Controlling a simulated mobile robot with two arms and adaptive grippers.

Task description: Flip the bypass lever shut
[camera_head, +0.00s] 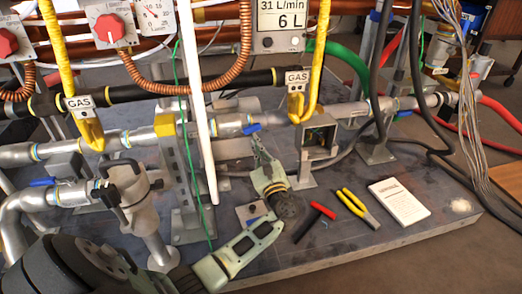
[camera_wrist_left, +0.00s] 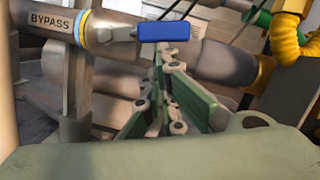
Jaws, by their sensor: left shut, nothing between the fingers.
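The bypass lever (camera_head: 251,129) is a short blue handle on the silver pipe in the middle of the head view. In the left wrist view the blue lever (camera_wrist_left: 164,31) lies roughly along the pipe, right of a BYPASS label (camera_wrist_left: 50,22). My left gripper (camera_head: 256,141) reaches up from below, its closed fingers just under the lever. In the left wrist view its fingertips (camera_wrist_left: 159,62) are shut, with nothing seen between them, close below the lever. I cannot tell whether they touch it. My right gripper is in neither view.
Another blue lever (camera_head: 43,182) sits at the left. A white upright tube (camera_head: 198,100) stands left of my gripper, and a yellow gas hose (camera_head: 318,60) hangs to its right. A red-handled tool (camera_head: 314,221), yellow pliers (camera_head: 357,207) and a white booklet (camera_head: 398,201) lie on the platform.

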